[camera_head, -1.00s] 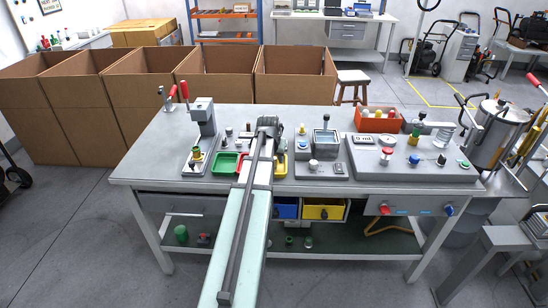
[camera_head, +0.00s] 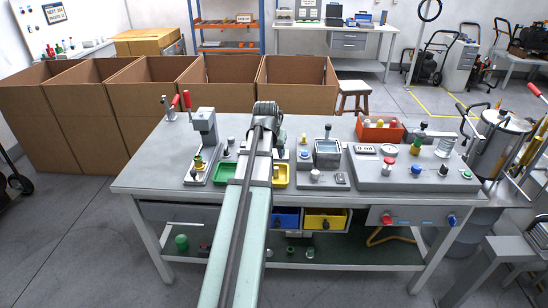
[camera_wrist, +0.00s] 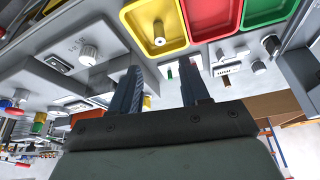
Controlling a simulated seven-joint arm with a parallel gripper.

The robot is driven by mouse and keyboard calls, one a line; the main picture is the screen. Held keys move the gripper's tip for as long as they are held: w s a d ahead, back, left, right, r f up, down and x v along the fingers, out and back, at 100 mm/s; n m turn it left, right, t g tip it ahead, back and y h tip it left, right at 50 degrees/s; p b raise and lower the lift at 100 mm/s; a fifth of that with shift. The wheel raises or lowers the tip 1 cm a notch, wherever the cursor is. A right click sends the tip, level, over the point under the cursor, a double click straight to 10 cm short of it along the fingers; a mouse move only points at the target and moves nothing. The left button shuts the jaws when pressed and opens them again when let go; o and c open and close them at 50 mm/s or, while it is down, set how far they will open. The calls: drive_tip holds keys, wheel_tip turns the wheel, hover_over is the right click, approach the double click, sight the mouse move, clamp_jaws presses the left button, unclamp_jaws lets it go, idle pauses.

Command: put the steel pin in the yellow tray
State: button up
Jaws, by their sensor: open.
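The yellow tray (camera_head: 281,184) is on the workbench, partly behind my arm in the head view. In the wrist view the yellow tray (camera_wrist: 137,22) is at the top, beyond my fingers. A small grey metal cylinder (camera_wrist: 158,34), which looks like the steel pin, is inside it, apart from my fingers. My gripper (camera_wrist: 160,76) is open, with nothing between its two fingers. In the head view my arm hides the fingers.
Beside the yellow tray are a red tray (camera_wrist: 213,17) and a green tray (camera_wrist: 265,10). Panels with knobs and a press-like fixture (camera_head: 202,128) stand close by. A red-orange bin (camera_head: 380,133) is at the back right. Cardboard boxes (camera_head: 215,85) stand behind the bench.

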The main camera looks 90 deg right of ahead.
drive_tip(key=shift+v, duration=0.85)
